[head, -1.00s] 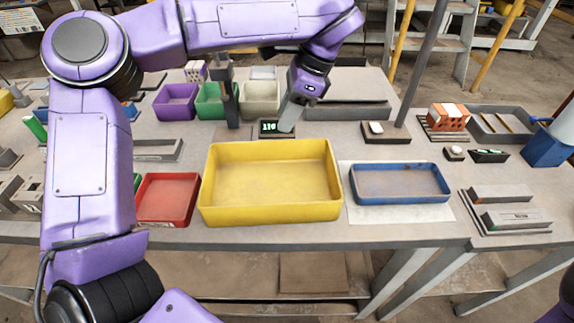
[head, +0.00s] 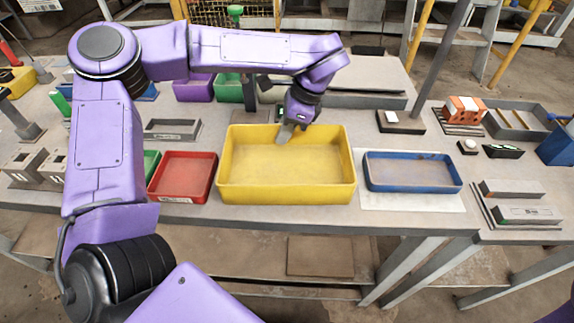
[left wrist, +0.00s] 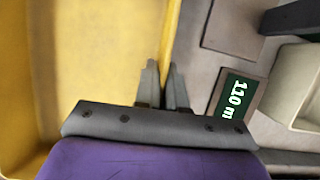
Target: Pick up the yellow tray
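The yellow tray (head: 287,190) is a large, empty rectangular bin resting flat on the table, between a red tray and a blue tray. My left gripper (head: 285,132) reaches down at its far wall, near the middle, with one finger showing inside. In the left wrist view the two fingers (left wrist: 162,80) stand close together, one on each side of the yellow tray's wall (left wrist: 170,25), and look shut on it. The contact itself is small and partly hidden. My right gripper is out of view.
The red tray (head: 183,175) sits close on the left. The blue tray (head: 412,184) lies on a white sheet close on the right. A small digital display (left wrist: 236,97) stands just behind the yellow tray. Purple and green bins are farther back. The table's front edge is near.

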